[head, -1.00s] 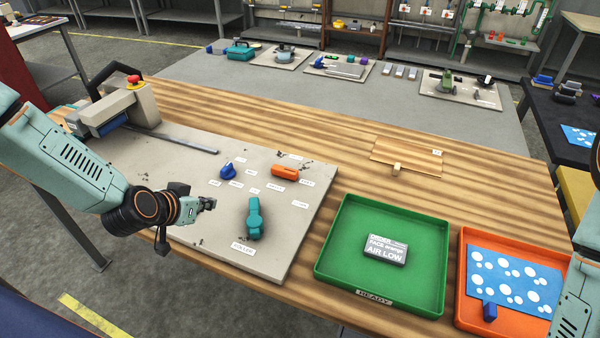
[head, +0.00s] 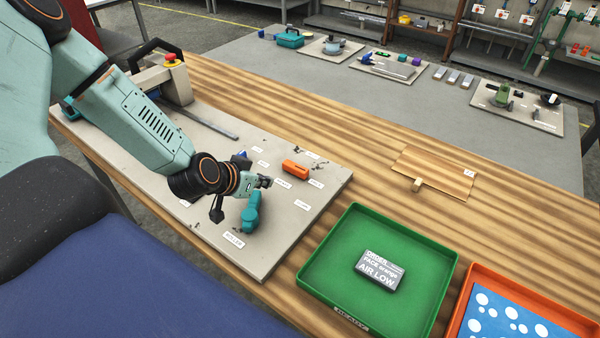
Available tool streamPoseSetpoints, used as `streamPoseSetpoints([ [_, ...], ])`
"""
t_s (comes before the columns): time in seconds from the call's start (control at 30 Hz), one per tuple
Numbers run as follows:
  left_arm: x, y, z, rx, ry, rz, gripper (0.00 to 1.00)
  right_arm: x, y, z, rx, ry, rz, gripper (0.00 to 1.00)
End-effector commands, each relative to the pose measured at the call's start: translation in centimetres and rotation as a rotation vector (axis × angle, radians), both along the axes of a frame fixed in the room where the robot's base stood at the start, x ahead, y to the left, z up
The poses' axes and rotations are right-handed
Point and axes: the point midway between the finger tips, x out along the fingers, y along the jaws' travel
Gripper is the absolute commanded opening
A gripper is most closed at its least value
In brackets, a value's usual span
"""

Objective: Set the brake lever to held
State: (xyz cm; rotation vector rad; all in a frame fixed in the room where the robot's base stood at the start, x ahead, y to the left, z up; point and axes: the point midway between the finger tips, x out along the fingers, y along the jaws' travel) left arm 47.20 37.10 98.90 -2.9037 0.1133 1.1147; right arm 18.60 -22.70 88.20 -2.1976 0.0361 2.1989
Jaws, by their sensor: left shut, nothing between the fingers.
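An orange handle (head: 295,168) sits further back to the right. I cannot tell from the labels which is the brake lever. My left gripper (head: 265,182) is shut and empty, just above the far end of the teal lever and left of the orange handle; contact is not clear. My right gripper is out of view.
A green tray (head: 318,262) with a grey order card (head: 380,270) stands right of the panel. An orange tray (head: 545,308) is beyond it. A machine with a red button (head: 171,60) stands at the panel's back left.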

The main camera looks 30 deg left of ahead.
Motion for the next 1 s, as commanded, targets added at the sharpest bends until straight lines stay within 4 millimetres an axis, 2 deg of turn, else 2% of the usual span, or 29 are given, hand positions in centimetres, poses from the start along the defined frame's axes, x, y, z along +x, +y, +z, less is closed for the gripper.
streamPoseSetpoints([
  [0.47, -0.1, 0.3, -0.3, 0.000, 0.001, 0.000, 0.00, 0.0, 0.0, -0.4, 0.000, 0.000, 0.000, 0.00],
  [0.67, 1.4, 0.0, -1.9, 0.004, 0.001, -0.005, 0.00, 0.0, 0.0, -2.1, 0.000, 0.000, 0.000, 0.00],
  [1.0, 5.3, -0.5, -5.2, 0.005, 0.002, -0.005, 0.00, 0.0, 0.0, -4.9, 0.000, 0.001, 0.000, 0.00],
])
